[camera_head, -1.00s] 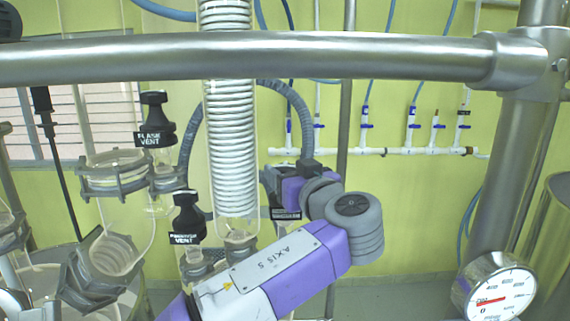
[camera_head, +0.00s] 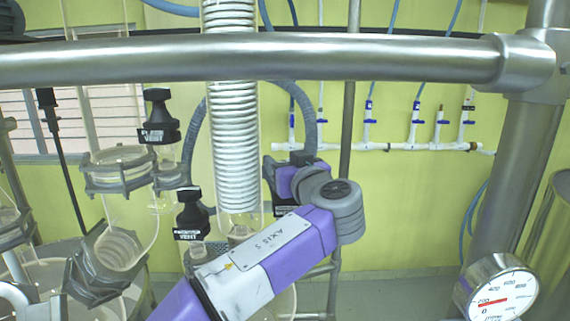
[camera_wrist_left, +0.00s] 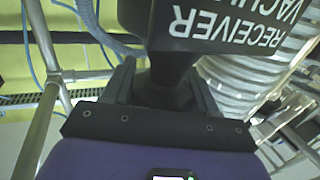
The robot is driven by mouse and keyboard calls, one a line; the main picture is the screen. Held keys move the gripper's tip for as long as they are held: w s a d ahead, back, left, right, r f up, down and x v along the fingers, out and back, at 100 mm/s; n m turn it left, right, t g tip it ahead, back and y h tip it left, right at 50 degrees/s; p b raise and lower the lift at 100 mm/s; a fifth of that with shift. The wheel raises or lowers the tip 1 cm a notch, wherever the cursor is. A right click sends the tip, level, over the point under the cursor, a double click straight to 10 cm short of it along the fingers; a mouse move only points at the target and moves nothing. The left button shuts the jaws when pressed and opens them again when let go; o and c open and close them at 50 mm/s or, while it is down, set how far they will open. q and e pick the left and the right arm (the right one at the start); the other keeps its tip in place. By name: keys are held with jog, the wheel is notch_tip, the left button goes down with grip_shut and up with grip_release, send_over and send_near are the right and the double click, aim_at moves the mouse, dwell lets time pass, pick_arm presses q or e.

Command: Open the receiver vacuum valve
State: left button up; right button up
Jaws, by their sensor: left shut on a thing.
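The receiver vacuum valve (camera_wrist_left: 225,22) shows in the left wrist view as a dark block with upside-down white lettering that reads RECEIVER and part of VACUUM. Below the block it narrows to a dark stem between the fingers. My left gripper (camera_wrist_left: 163,90) is shut on this valve, one finger on each side. In the head view my left gripper (camera_head: 280,180) is beside the coiled glass column, at the end of my purple and grey arm. The valve is mostly hidden there, and its handle angle cannot be told. My right gripper is not in view.
The glass coil column (camera_head: 231,150) stands close beside my gripper. Black vent valves, one labelled FLASK VENT (camera_head: 158,125) and another (camera_head: 192,212), stand to the left. A steel rail (camera_head: 250,57) crosses in front. A pressure gauge (camera_head: 495,290) is at lower right.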

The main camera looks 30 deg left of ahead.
pick_arm(q)
jog(key=m+t+h+b, duration=0.2)
jog(key=b, duration=0.1)
jog(key=shift+f, duration=0.25)
jog(key=shift+w+m+t+h+b, duration=0.1)
jog(key=shift+m+t+h+b, duration=0.2)
jog(key=shift+t+h+b, duration=0.15)
jog(key=shift+w+d+r+m+t+h+b, duration=0.1)
jog(key=shift+d+m+t+h+b, duration=0.1)
jog(key=shift+m+t+h, duration=0.15)
jog(key=shift+d+r+m+t+h+b, duration=0.15)
jog(key=shift+m+t+h, duration=0.1)
jog(key=shift+h, duration=0.15)
jog(key=shift+a, duration=0.1)
jog(key=o, duration=0.7)
jog(key=b+v, duration=0.1)
jog(key=v, duration=0.6)
jog(key=shift+s+b, duration=0.25)
jog(key=shift+b, duration=0.15)
